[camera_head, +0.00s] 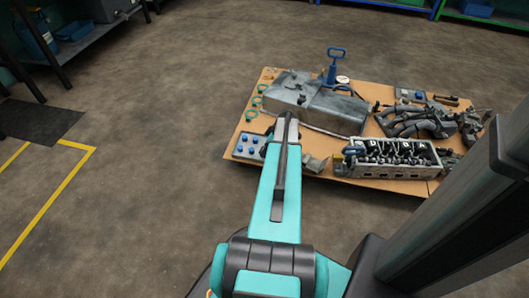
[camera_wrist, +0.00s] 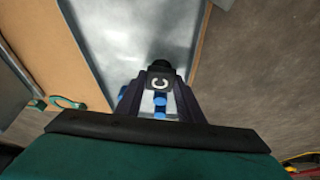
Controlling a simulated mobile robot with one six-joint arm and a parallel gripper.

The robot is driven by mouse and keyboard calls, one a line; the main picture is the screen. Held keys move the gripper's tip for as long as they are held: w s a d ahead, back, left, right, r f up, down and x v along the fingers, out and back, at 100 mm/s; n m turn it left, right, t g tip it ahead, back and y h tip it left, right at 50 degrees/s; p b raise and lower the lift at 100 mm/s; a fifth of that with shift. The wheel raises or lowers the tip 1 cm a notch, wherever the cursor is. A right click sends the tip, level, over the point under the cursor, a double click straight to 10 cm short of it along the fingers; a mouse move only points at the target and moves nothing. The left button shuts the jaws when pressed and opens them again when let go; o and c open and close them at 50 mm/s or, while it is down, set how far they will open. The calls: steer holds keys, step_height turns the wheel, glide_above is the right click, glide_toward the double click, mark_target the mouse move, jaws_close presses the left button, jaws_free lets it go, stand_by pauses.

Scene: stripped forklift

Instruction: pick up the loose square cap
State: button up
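In the wrist view a small dark square cap (camera_wrist: 159,82) with a white letter C lies between the two fingers of my gripper (camera_wrist: 162,88). The fingers stand apart on both sides of it, and I cannot tell whether they touch it. A dark rounded shape shows just beyond the cap. In the head view my arm hides the gripper and cap; the plate with blue knobs (camera_head: 249,142) shows left of the arm.
The board (camera_head: 228,152) also carries a grey tank (camera_head: 310,105), an engine block (camera_head: 385,165) with lettered caps and dark parts (camera_head: 425,120).

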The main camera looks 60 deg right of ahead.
steer(key=c, duration=0.4)
steer(key=shift+o, duration=0.2)
steer(key=shift+r, duration=0.15)
step_height(320, 180, up, 10)
steer(key=p, duration=0.3)
stand_by(0.4)
